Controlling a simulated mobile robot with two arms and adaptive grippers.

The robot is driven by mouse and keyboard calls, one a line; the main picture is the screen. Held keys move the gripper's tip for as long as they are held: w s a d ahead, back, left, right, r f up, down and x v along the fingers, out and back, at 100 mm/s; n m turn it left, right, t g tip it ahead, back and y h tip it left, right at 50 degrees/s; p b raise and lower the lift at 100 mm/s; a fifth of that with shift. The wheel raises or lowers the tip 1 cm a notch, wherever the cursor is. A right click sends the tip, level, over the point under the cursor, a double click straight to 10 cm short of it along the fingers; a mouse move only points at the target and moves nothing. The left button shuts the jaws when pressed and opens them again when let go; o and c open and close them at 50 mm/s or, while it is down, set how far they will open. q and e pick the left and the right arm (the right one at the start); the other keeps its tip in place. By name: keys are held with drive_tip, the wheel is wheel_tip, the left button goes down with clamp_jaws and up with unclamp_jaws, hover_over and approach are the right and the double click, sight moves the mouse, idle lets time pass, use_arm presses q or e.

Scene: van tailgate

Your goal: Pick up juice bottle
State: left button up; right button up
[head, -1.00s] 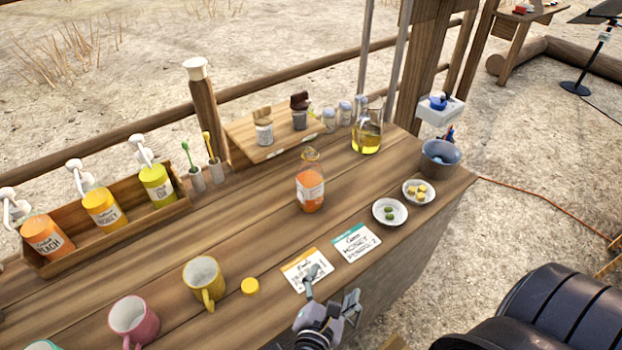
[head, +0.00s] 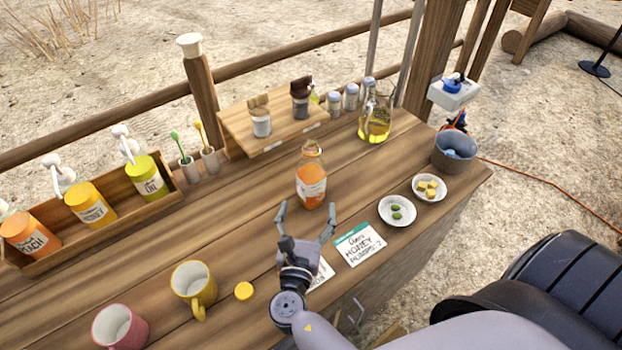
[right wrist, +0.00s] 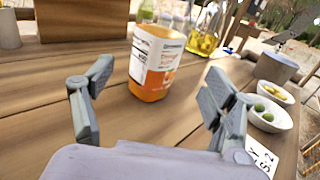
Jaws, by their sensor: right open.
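The juice bottle (head: 311,182) stands upright on the wooden counter, with orange liquid and a white label. It also shows in the right wrist view (right wrist: 155,65), ahead of the fingers and roughly between them. My right gripper (head: 307,222) is open and empty, just on the near side of the bottle, its two fingers (right wrist: 150,105) spread and pointing toward it. I see no contact between fingers and bottle. My left gripper is not in view.
Two small dishes (head: 397,222) and a honey card (head: 360,244) lie right of the gripper. A glass flask (head: 376,120) stands behind the bottle. A yellow mug (head: 194,285) and a yellow lid (head: 243,291) are at the left. A pump-bottle rack (head: 110,232) lines the far left.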

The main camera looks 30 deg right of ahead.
sight(309, 193)
drive_tip(key=x, duration=0.3)
drive_tip(key=shift+w+d+f, duration=0.15)
drive_tip(key=shift+w, duration=0.05)
drive_tip(key=shift+w+d+b, duration=0.35)
drive_tip(key=shift+w, duration=0.25)
drive_tip(key=x, duration=0.2)
drive_tip(key=b+x, duration=0.1)
drive_tip(key=shift+w+d+f, duration=0.15)
drive_tip(key=shift+w+f, duration=0.1)
drive_tip(key=shift+w, duration=0.15)
drive_tip(key=shift+w+d, duration=0.2)
drive_tip(key=shift+w, duration=0.05)
drive_tip(key=shift+r, duration=0.1)
drive_tip(key=c, duration=1.5)
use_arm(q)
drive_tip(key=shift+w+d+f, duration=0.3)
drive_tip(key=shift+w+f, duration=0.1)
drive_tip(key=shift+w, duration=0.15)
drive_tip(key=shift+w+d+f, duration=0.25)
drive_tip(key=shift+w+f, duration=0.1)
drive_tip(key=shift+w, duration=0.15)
use_arm(e)
drive_tip(key=shift+c, duration=0.3)
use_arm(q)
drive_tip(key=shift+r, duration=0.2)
use_arm(e)
drive_tip(key=shift+r, duration=0.2)
